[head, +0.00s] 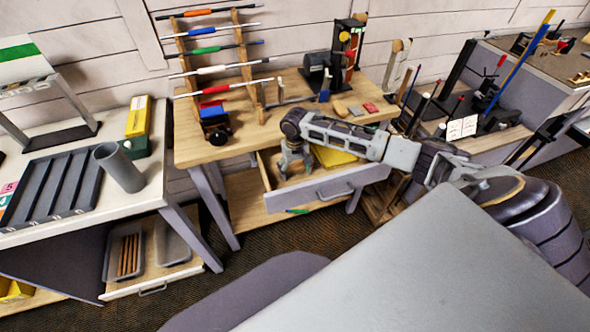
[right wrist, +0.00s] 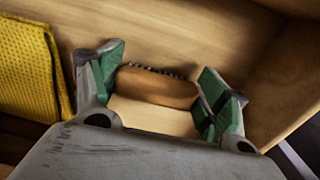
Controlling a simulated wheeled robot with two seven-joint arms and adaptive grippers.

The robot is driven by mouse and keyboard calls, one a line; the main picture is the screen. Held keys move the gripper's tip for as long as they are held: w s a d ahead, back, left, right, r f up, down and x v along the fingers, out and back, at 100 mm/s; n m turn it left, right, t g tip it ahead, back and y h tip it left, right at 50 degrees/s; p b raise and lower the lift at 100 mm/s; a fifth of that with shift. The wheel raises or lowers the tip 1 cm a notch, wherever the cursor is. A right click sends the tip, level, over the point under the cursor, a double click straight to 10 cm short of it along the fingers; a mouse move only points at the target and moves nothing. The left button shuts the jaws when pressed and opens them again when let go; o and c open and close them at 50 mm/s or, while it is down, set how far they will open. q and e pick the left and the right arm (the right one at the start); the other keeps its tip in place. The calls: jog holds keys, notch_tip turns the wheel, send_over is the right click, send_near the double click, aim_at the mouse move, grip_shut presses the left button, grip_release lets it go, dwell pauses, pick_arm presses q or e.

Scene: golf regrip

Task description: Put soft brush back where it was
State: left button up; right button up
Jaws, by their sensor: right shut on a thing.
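The soft brush (right wrist: 158,86) has a brown wooden back with a row of dark bristles along its far edge. It lies between the green-padded fingers of my right gripper (right wrist: 163,80), which is shut on it end to end. In the head view the right gripper (head: 293,166) reaches down into the open wooden drawer (head: 335,192) under the workbench. My left gripper is not in view.
A yellow cloth (right wrist: 30,68) lies in the drawer to the left of the gripper in the wrist view. The drawer's side wall (right wrist: 285,85) is close on the right. The workbench top (head: 245,140) above carries a rack of clubs (head: 245,60) and small tools.

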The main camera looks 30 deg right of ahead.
aim_at(295, 168)
jog(key=o, duration=1.1)
jog(key=shift+f, duration=0.1)
notch_tip(295, 168, up, 12)
jog(key=shift+r, duration=0.15)
dwell(0.7)
